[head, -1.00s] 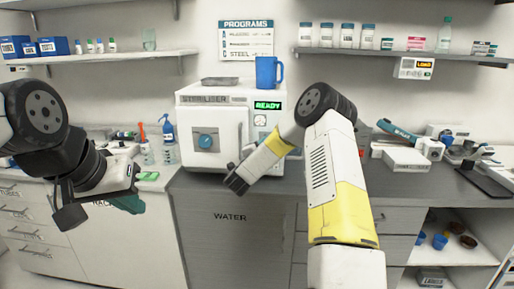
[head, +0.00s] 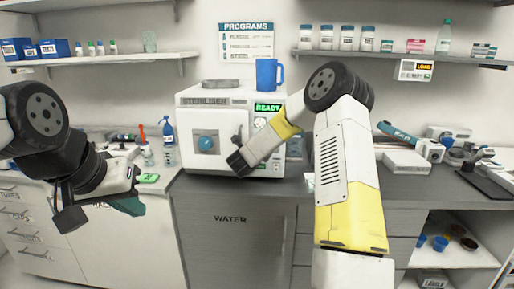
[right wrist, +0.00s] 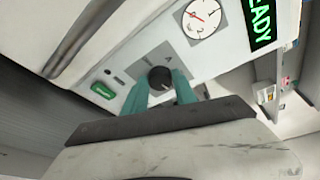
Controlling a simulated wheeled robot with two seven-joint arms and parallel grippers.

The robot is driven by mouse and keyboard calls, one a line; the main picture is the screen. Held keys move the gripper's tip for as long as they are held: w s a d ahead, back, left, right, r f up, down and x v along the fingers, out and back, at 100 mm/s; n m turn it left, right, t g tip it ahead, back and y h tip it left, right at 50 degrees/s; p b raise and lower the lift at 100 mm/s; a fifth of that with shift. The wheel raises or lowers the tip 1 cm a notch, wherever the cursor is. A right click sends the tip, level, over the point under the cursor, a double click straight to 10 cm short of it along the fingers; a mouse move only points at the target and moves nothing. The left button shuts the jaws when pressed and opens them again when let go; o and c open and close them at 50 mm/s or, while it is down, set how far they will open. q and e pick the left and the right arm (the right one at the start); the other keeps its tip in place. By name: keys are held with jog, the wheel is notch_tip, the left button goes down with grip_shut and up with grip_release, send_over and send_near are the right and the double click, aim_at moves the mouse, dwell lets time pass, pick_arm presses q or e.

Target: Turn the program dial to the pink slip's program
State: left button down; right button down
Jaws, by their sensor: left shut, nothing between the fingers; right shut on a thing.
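The white steriliser (head: 188,100) stands on the counter with a lit READY display (head: 268,107). Its front panel shows close in the right wrist view, with a round gauge (right wrist: 202,17) and a dark round program dial (right wrist: 160,79) below it. My right gripper (right wrist: 172,88) has its teal fingers on both sides of the dial and is shut on it. In the head view my right arm hides the dial and these fingers. My left gripper (head: 130,205) is shut and empty, in front of the left counter. I cannot make out a pink slip; the dial's setting is not readable.
A PROGRAMS chart (head: 247,42) hangs on the wall above the steriliser. A blue mug (head: 268,73) and a grey tray (head: 222,84) are on top of it. A blue spray bottle (head: 168,140) stands to its left. A green button (right wrist: 103,91) is beside the dial.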

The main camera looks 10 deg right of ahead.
jog(key=shift+d+m+y, duration=0.1)
jog(key=shift+m+y, duration=0.2)
jog(key=shift+m, duration=0.4)
jog(key=c, duration=1)
grip_release()
jog(key=v, duration=0.7)
jog(key=shift+s+r, duration=0.15)
jog(key=shift+s, duration=0.2)
